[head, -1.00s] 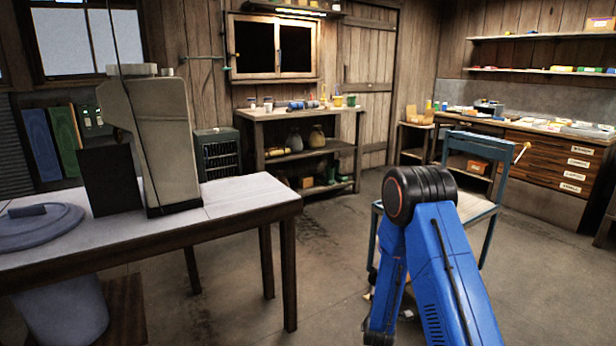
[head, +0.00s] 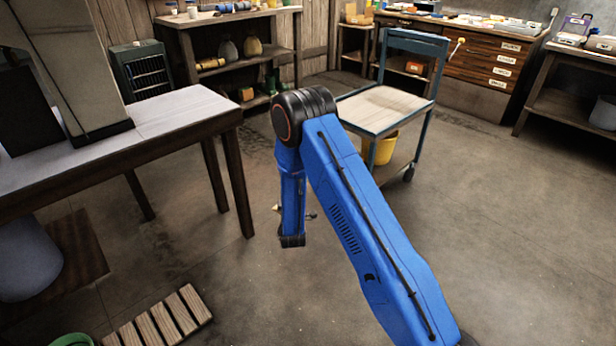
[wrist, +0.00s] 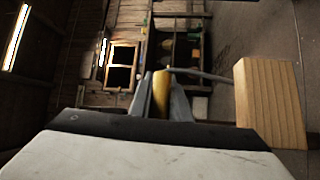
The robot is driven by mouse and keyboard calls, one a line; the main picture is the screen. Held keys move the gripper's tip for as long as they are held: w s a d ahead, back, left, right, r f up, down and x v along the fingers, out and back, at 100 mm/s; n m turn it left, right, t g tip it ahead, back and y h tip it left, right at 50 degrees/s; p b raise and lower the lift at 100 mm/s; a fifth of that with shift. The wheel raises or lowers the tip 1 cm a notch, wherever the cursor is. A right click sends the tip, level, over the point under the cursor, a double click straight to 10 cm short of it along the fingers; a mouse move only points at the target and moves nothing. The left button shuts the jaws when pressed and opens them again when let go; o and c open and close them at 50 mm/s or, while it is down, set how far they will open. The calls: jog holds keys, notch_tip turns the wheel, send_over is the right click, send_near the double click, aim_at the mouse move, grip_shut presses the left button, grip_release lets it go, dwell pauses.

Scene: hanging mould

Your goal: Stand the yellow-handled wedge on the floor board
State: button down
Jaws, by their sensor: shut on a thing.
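In the wrist view, my gripper (wrist: 160,100) is shut on the yellow handle (wrist: 161,84) of the wedge. A thin grey rod runs from the handle to a pale wooden block (wrist: 270,100) at the right, clear of the fingers. The wedge is held off the floor. In the head view, the blue arm hides most of my gripper and the wedge; only small bits show beside its lower end. A slatted wooden board (head: 157,318) lies on the floor at the lower left. A dark brown flat board (head: 75,250) lies under the table; I cannot tell which is the floor board.
A table (head: 180,110) with a tall pale mould-like object (head: 75,60) stands at the left. A blue trolley (head: 385,108) with a yellow bucket (head: 381,148) is behind my arm. A green rim (head: 72,340) shows at the bottom left. The concrete floor at right is clear.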

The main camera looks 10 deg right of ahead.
jog(key=s+a+f+n+g+y, duration=0.1)
jog(key=s+a+f+n+y, duration=0.3)
jog(key=a, duration=0.9)
jog(key=s+a+f+y, duration=0.1)
jog(key=a+f+y, duration=0.1)
jog(key=a+f, duration=0.8)
jog(key=s+a+f+n+g+y, duration=0.1)
jog(key=s+a+f+y, duration=0.15)
jog(key=a, duration=1.25)
jog(key=s+a+f+n+g+y, duration=0.1)
jog(key=s+a+f+y, duration=0.1)
jog(key=s+a+f, duration=0.3)
jog(key=s+a+f+n+y, duration=0.1)
jog(key=s+a+y, duration=0.15)
jog(key=a, duration=0.45)
notch_tip(320, 180, down, 6)
jog(key=h, duration=0.1)
jog(key=shift+a, duration=0.2)
jog(key=shift+f, duration=0.6)
jog(key=c, duration=1.6)
grip_release()
